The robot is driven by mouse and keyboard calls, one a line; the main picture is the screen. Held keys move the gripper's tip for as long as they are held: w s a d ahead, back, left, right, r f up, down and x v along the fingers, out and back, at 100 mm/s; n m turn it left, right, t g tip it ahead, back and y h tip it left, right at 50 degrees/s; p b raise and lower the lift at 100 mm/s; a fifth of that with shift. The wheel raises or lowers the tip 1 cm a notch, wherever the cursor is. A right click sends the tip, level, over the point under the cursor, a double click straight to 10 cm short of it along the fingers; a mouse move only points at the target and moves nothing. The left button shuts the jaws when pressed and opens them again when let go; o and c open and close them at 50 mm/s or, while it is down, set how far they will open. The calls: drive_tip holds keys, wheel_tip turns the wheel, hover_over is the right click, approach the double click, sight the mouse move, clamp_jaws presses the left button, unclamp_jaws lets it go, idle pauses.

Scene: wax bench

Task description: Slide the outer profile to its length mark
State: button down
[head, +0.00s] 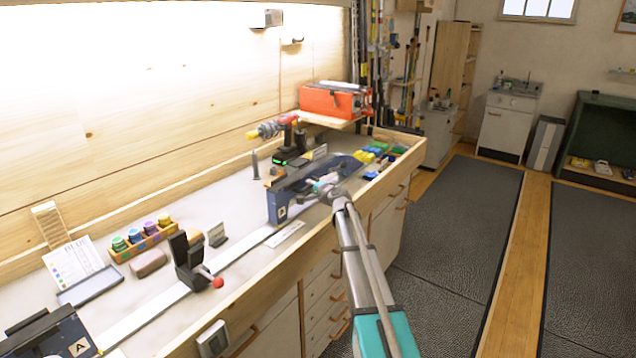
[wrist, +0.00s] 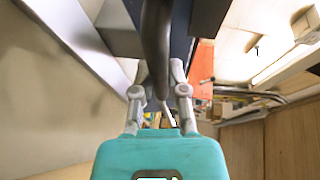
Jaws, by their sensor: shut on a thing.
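A blue outer profile (head: 277,210) with a dark top and a pale label on its end stands on the metal rail at the right part of the bench. My gripper (head: 322,188) is at its front side. In the wrist view my gripper (wrist: 162,98) is shut on a dark upright bar (wrist: 156,50), which looks like a handle on this profile; how it joins the profile is unclear. Another blue end profile (head: 62,338) marked A stands at the near left. The silver rail (head: 150,312) runs between them. I cannot make out a length mark.
A black clamp with a red knob (head: 190,262) stands over the rail between the profiles. A wooden rack of coloured jars (head: 142,240), a card (head: 75,262) and a brown block (head: 149,263) lie behind it. An orange toolbox (head: 332,101) sits at the back right.

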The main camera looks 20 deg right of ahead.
sight(304, 191)
drive_tip(key=s+a, duration=0.1)
drive_tip(key=a, duration=0.1)
drive_tip(key=s+a, duration=0.1)
drive_tip(key=s, duration=0.1)
drive_tip(key=shift+a, duration=0.4)
drive_tip(key=c, duration=0.6)
unclamp_jaws()
drive_tip(key=shift+c, duration=0.2)
drive_tip(key=shift+w+d, duration=0.15)
